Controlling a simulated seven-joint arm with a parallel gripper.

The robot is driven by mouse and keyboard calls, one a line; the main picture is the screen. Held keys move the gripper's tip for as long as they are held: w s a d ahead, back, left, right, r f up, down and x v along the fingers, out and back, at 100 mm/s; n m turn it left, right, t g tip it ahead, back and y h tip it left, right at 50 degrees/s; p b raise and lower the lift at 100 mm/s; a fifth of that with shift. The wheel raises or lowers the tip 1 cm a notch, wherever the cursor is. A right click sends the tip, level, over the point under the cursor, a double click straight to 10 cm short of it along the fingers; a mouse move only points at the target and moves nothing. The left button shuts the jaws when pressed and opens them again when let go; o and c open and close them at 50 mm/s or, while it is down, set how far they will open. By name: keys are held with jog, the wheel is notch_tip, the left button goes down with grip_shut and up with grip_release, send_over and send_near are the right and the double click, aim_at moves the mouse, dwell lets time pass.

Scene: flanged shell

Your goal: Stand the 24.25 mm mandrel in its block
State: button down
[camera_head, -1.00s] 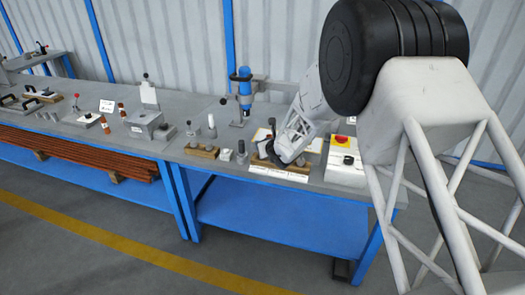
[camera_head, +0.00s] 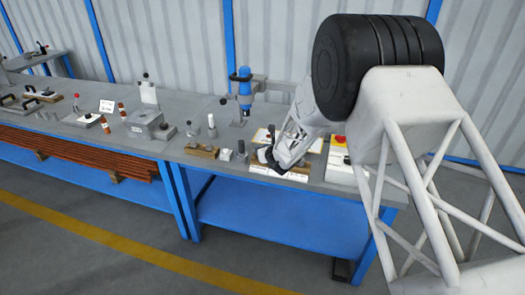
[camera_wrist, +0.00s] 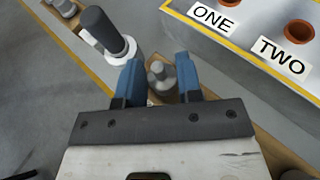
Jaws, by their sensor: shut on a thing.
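My gripper (camera_wrist: 159,78) has two blue fingers on either side of a grey metal mandrel (camera_wrist: 161,72) and is shut on it. Its size cannot be read. A wooden block (camera_wrist: 150,97) shows partly behind the fingers; whether the mandrel touches it or sits in a hole cannot be told. In the head view my gripper (camera_head: 273,159) is low over the right part of the bench, and it hides most of what it holds. Another wooden block (camera_head: 203,153) with posts stands to its left.
A grey box (camera_wrist: 235,40) with a yellow edge, ONE and TWO labels and orange-brown holes is close on the right. A dark-handled post (camera_wrist: 108,31) stands to the left. A blue-topped device (camera_head: 243,95) stands behind on the bench (camera_head: 215,172).

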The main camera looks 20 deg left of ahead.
jog(key=shift+f, duration=0.1)
jog(key=c, duration=0.8)
grip_release()
jog(key=shift+s+d+r, duration=0.35)
jog(key=v, duration=1.1)
dwell(0.4)
